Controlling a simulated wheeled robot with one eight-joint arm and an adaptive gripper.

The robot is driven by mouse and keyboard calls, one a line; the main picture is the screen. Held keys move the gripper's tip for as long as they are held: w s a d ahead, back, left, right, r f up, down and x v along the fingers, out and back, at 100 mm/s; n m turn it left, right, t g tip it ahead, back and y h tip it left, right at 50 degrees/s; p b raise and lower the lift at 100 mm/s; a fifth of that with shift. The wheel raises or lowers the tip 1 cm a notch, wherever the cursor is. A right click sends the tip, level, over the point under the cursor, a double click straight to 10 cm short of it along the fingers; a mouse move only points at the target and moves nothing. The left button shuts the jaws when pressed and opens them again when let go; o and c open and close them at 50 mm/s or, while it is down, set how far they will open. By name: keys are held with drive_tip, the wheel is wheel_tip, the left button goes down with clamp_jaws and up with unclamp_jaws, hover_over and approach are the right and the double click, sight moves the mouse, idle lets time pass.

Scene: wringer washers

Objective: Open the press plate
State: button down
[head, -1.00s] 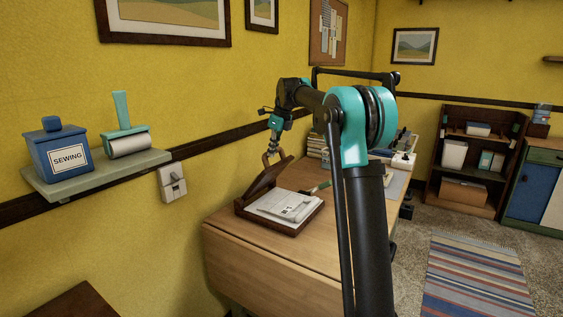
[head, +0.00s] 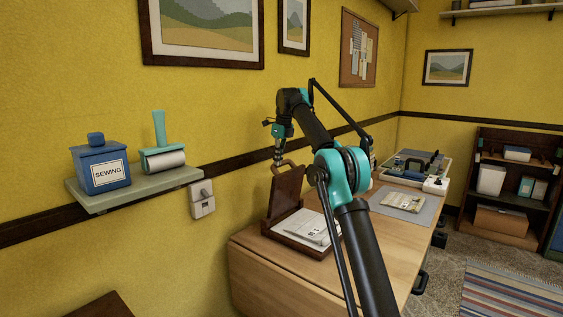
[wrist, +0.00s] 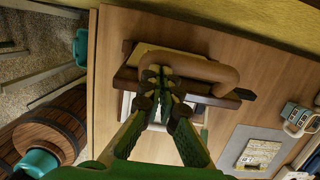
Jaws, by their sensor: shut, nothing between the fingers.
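The press plate (head: 286,193) is a dark wooden board hinged to a wooden tray-like base (head: 305,252) on the table. It stands raised, near upright. White papers (head: 310,229) lie exposed in the base. A tan loop handle (head: 291,163) is on the plate's top edge. My gripper (head: 278,161) is shut at this handle, with nothing held between its fingers. In the wrist view the fingertips (wrist: 167,79) overlap the handle loop (wrist: 205,68); whether they touch it I cannot tell.
The wooden table (head: 262,268) has bare room at its front left. A grey mat (head: 400,207) with a packet lies farther back right. A wall shelf (head: 135,190) holds a blue sewing box (head: 101,168) and a roller (head: 164,160). A switch (head: 202,200) is on the wall.

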drive_tip(key=shift+w+a, duration=0.15)
drive_tip(key=shift+a, duration=0.35)
drive_tip(key=shift+d, duration=0.1)
